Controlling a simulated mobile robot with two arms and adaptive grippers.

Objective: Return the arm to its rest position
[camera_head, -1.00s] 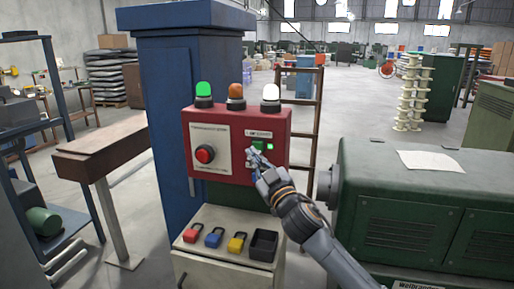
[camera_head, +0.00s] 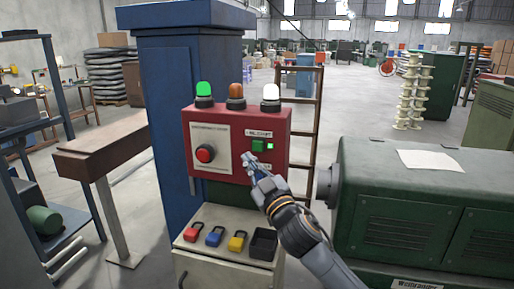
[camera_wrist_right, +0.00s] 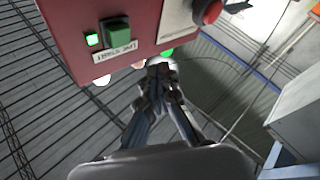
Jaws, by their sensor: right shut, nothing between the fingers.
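My right gripper (camera_head: 248,160) is shut and empty in front of the lower right part of the red control panel (camera_head: 222,166). In the right wrist view the closed fingers (camera_wrist_right: 160,75) point toward the panel's edge. The green button (camera_head: 258,145) sits just above the fingertips, with a lit green indicator (camera_head: 270,146) beside it. The button also shows in the wrist view (camera_wrist_right: 116,34), apart from the fingers. A red round button (camera_head: 205,153) is on the panel's left plate. My left gripper is not in view.
Green, orange and white lamps stand on the panel; the green lamp (camera_head: 204,90) and white lamp (camera_head: 271,92) look lit. Below, a cream cabinet (camera_head: 215,262) carries coloured padlocks and a black tray (camera_head: 263,244). A green machine (camera_head: 425,215) stands close at right.

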